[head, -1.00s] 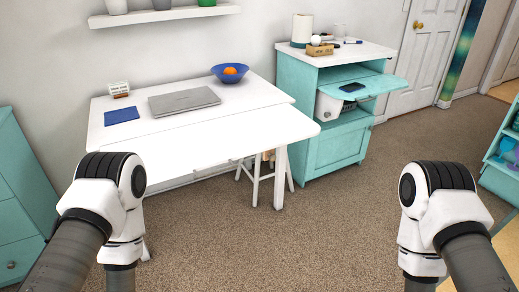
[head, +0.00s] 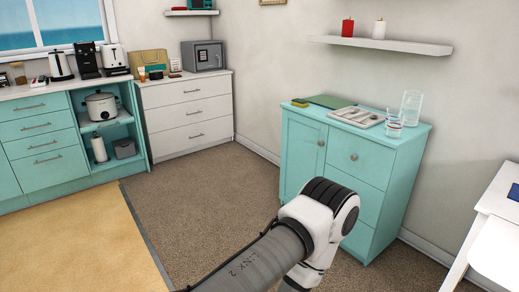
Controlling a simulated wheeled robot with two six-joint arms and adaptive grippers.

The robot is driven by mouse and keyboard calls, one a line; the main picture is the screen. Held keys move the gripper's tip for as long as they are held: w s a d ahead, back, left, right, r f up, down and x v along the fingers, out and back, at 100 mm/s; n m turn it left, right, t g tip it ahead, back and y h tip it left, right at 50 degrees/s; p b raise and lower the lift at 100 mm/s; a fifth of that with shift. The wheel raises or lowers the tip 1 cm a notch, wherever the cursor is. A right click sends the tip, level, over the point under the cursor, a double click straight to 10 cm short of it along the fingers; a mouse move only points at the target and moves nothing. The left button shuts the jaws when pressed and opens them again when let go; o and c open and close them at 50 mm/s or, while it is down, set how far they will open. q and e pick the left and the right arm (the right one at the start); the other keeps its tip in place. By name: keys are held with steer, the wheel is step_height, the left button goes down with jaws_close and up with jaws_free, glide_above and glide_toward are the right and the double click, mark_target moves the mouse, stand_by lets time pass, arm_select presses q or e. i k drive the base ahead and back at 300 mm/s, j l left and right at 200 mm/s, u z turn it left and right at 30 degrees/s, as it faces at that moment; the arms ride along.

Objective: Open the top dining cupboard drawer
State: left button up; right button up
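The teal dining cupboard (head: 305,190) stands against the wall right of centre in the head view. A door with a round knob is on its left side, and drawers are stacked on its right. The top drawer (head: 372,168) looks shut, its round knob (head: 354,156) in plain view. My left arm comes in from the bottom and its elbow hides part of the lower front of the cupboard. Neither gripper shows in this view.
On the cupboard lie a cutlery tray (head: 357,116), a green board (head: 325,101) and glasses (head: 410,107). A shelf (head: 380,44) hangs above. A white desk (head: 496,200) is at right. Open carpet (head: 205,205) lies left of the cupboard, before white drawers (head: 188,117).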

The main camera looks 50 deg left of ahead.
mark_target(371, 162)
steer(key=u, duration=0.85)
